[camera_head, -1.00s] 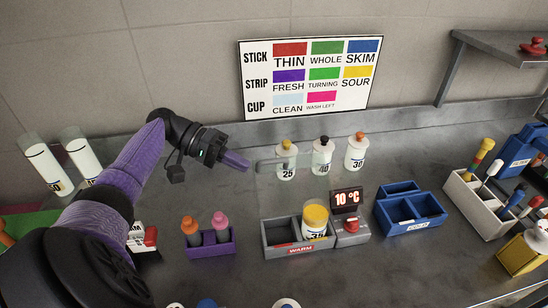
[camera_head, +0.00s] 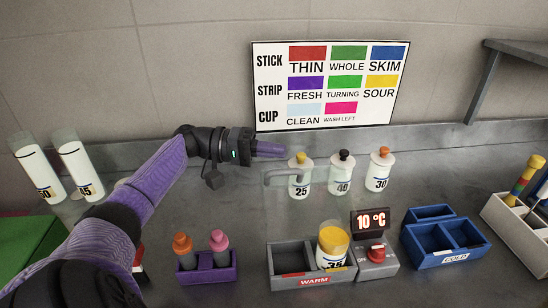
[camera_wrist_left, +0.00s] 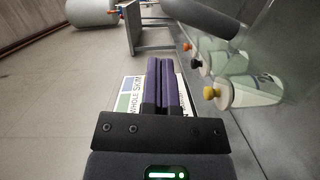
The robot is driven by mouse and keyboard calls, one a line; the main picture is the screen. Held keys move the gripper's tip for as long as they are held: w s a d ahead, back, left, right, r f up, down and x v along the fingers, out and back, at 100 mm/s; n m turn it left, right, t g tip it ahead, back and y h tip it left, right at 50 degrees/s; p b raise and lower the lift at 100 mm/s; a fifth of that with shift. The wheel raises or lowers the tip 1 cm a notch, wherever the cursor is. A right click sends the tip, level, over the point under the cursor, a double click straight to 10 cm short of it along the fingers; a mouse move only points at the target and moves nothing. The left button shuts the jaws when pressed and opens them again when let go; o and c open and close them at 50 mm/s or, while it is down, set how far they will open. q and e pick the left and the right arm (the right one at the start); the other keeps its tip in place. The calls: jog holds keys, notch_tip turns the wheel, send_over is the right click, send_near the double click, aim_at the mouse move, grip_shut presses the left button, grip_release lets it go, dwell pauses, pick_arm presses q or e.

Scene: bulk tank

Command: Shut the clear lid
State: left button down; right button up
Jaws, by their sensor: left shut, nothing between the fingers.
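The clear lid is hard to make out in the head view; a grey bar (camera_head: 282,173), apparently its handle, shows beside the bottle marked 25. In the left wrist view a see-through sheet (camera_wrist_left: 262,45) stands at the right, with a thick grey bar (camera_wrist_left: 205,14) at its top. I cannot tell the lid's exact angle. My left gripper (camera_head: 284,151) is shut and empty, with its purple fingers pointing right, near the yellow cap of the 25 bottle and above the grey bar. Its fingers (camera_wrist_left: 162,64) lie together in the left wrist view. My right gripper is out of view.
White bottles marked 25 (camera_head: 300,180), 40 (camera_head: 341,176) and 30 (camera_head: 379,174) stand at the back. In front are a purple holder (camera_head: 208,273), a grey WARM box (camera_head: 285,256) and a blue COLD box (camera_head: 442,258). A sign (camera_head: 324,86) hangs behind.

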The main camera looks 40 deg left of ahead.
pick_arm(q)
jog(key=shift+s+d+p, duration=0.35)
jog(key=shift+s+d, duration=0.45)
jog(key=shift+s, duration=0.05)
jog(key=shift+s+d+f, duration=0.2)
jog(key=shift+s+d, duration=0.05)
jog(key=shift+d, duration=0.1)
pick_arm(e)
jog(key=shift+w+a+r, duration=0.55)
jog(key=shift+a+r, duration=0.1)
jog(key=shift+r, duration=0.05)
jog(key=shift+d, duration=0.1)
